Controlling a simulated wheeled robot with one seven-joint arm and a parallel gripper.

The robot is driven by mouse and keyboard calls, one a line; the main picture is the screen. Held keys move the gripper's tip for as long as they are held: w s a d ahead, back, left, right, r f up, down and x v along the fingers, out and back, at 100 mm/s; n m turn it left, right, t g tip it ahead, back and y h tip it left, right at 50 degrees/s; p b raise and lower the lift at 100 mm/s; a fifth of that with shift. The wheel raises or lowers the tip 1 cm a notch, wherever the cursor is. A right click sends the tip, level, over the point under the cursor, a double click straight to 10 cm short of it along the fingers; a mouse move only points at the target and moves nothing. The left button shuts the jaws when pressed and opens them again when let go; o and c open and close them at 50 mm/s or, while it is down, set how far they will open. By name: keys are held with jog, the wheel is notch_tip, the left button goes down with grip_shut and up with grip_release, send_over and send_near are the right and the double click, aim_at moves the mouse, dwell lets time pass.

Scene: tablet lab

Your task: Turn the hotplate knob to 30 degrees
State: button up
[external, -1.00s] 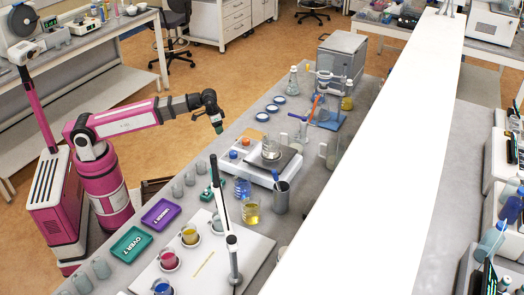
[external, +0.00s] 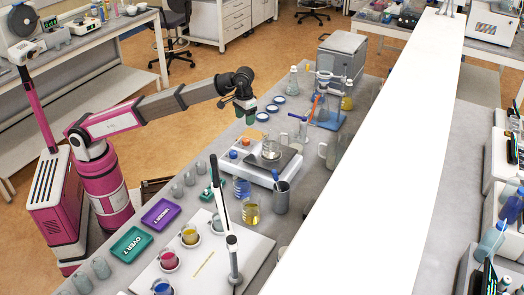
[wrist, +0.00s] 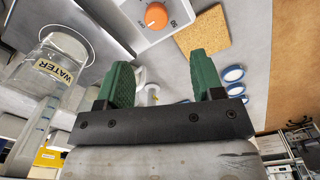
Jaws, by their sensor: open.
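The hotplate (external: 277,172) is a white unit with a dark top plate on the long bench. A glass beaker (external: 271,150) stands on its plate. On its front edge are an orange knob (external: 246,141) and a blue knob (external: 233,155). In the wrist view, the orange knob (wrist: 156,16) lies at the top, with dial print beside it. My gripper (external: 248,120) is above the bench, just beyond the orange knob's end of the hotplate, and touches nothing. In the wrist view its green fingers (wrist: 158,80) are spread and empty. The blue knob is out of the wrist view.
A beaker labelled WATER (wrist: 58,68) shows at left in the wrist view. A tan pad (wrist: 202,45) and several blue-rimmed dishes (wrist: 233,73) lie beside the hotplate. A lamp arm (external: 224,205) rises nearer the camera. A stand with glassware (external: 326,115) stands farther along.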

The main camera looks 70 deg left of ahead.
aim_at(246, 139)
jog(key=f, duration=1)
jog(key=shift+d+f, duration=0.25)
jog(key=c, duration=0.9)
